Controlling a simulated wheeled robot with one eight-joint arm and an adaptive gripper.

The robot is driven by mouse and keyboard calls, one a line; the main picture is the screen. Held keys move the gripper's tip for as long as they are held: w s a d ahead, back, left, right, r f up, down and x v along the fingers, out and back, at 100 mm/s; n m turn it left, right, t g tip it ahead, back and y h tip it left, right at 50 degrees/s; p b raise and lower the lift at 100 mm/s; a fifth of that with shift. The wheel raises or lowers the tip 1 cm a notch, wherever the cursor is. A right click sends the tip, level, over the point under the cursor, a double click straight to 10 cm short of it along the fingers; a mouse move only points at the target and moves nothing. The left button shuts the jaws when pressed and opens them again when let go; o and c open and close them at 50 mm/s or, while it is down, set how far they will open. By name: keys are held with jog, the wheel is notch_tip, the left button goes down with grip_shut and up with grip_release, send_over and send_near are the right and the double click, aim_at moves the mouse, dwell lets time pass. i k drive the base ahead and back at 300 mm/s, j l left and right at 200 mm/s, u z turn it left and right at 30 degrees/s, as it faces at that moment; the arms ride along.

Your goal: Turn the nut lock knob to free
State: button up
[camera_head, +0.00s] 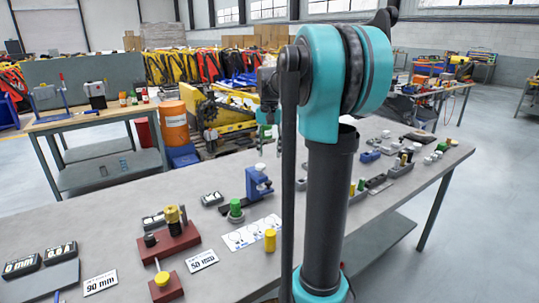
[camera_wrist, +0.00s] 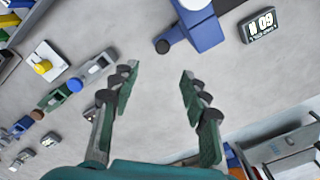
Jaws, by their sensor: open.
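No part is legibly marked as the nut lock knob, so I cannot tell which one it is. In the head view, a brass-coloured knob (camera_head: 172,215) stands on a red block (camera_head: 178,243), and a yellow knob (camera_head: 162,278) stands on a smaller red block at the front. A green knob (camera_head: 236,206) sits on a dark base beside a blue device (camera_head: 258,183). My gripper (camera_head: 270,142) is partly hidden behind my arm, above the bench. In the wrist view, my gripper (camera_wrist: 158,92) is open, with nothing between its fingers.
The grey bench (camera_head: 225,275) carries a yellow cylinder (camera_head: 270,240), a printed sheet (camera_head: 252,232), labels and dark displays. In the wrist view, a blue device (camera_wrist: 203,32) lies beyond the fingers and a display (camera_wrist: 262,25) at upper right. Small parts line the left; the bench between is bare.

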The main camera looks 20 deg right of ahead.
aim_at(149, 239)
jog(key=k+l, duration=0.25)
jog(key=k, duration=0.25)
jog(key=k+l, duration=0.2)
jog(key=k, duration=0.25)
